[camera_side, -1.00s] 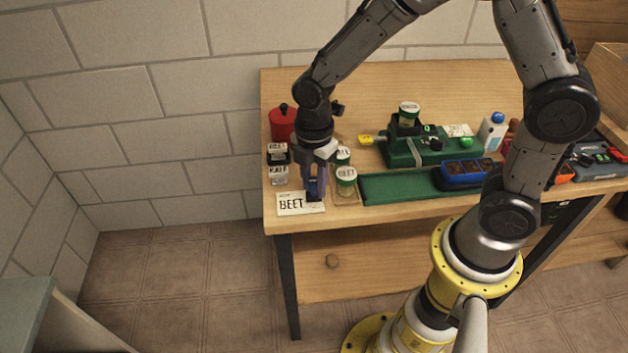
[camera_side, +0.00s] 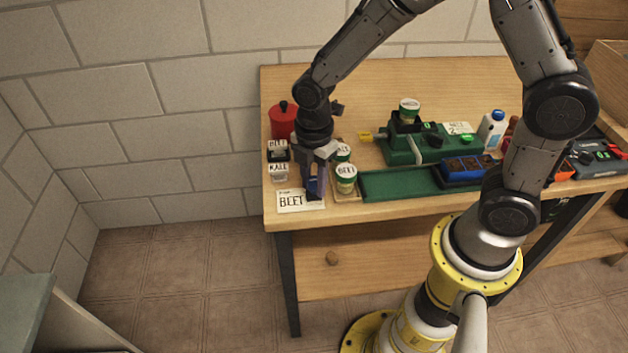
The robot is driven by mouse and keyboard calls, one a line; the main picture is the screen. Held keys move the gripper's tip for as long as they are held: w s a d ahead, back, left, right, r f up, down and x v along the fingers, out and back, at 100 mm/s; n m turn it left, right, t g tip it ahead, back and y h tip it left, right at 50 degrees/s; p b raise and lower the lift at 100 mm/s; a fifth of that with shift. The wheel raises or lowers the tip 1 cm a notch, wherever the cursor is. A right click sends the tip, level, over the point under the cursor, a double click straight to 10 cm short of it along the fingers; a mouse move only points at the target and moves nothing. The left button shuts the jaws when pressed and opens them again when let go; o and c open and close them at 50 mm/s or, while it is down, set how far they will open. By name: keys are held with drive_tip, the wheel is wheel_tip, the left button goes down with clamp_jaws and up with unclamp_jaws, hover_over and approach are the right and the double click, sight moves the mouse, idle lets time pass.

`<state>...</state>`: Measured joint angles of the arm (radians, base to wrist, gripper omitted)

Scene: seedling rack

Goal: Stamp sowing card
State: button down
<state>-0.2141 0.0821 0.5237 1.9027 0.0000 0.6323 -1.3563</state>
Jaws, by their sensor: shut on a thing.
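The sowing card (camera_side: 289,202) is white, reads BEET, and lies flat near the left front corner of the table. My gripper (camera_side: 315,186) points down over the card's right end. It is shut on a stamp (camera_side: 314,195) with a dark base and a blue-purple upper part, mostly hidden by the fingers. The stamp's base is at the card's right end; I cannot tell whether it touches the card. Any mark under it is hidden.
Behind the card are a block labelled KALE (camera_side: 279,173) and a red container (camera_side: 283,121). A BEET pot (camera_side: 345,179) stands close right of my gripper. Farther right are a green tray (camera_side: 400,185), a green machine (camera_side: 428,147) and a blue seedling tray (camera_side: 462,168).

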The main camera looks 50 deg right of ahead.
drive_tip(key=shift+r, duration=3.5)
